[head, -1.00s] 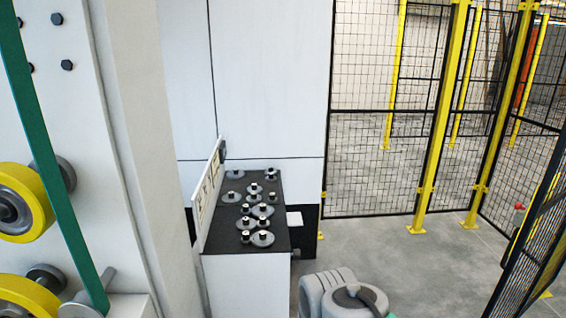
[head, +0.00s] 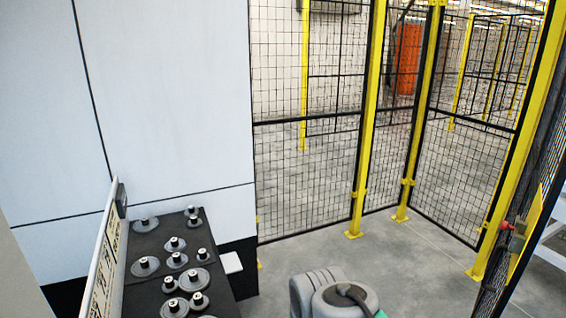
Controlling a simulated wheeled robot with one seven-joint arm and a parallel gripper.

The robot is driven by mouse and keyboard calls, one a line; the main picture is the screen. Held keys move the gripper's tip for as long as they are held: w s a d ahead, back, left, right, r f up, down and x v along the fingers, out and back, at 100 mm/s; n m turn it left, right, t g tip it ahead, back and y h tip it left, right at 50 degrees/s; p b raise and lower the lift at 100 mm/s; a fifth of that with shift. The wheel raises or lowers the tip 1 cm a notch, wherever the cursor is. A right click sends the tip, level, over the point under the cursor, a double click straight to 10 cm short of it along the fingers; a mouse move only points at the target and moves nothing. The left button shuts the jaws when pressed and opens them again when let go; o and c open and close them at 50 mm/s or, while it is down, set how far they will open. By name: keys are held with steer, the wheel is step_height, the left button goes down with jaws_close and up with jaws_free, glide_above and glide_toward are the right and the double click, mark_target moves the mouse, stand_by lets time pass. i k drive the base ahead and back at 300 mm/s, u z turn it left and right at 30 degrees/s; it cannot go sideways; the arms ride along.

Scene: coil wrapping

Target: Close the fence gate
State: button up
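A dark mesh panel (head: 546,150), which looks like the gate leaf, stands at the right edge of the head view, seen nearly edge-on and cut off by the frame. It carries a yellow latch plate (head: 526,228) with a red knob (head: 504,226). A yellow fence post (head: 518,160) stands just left of it. The panel is angled toward me, apart from the post at floor level; its hinge side is hidden. My grey arm part (head: 318,292) shows at the bottom centre. My gripper is out of view.
A black-topped stand (head: 150,238) with several grey discs is at lower left, before a white wall panel (head: 170,90). Yellow-posted mesh fencing (head: 310,150) runs across the back. An orange cylinder (head: 408,55) is beyond the fence.

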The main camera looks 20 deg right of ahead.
mark_target(529, 232)
steer(key=z, duration=0.8)
steer(key=i, duration=0.75)
steer(key=z, duration=0.8)
steer(key=i, duration=0.75)
steer(key=u, duration=0.55)
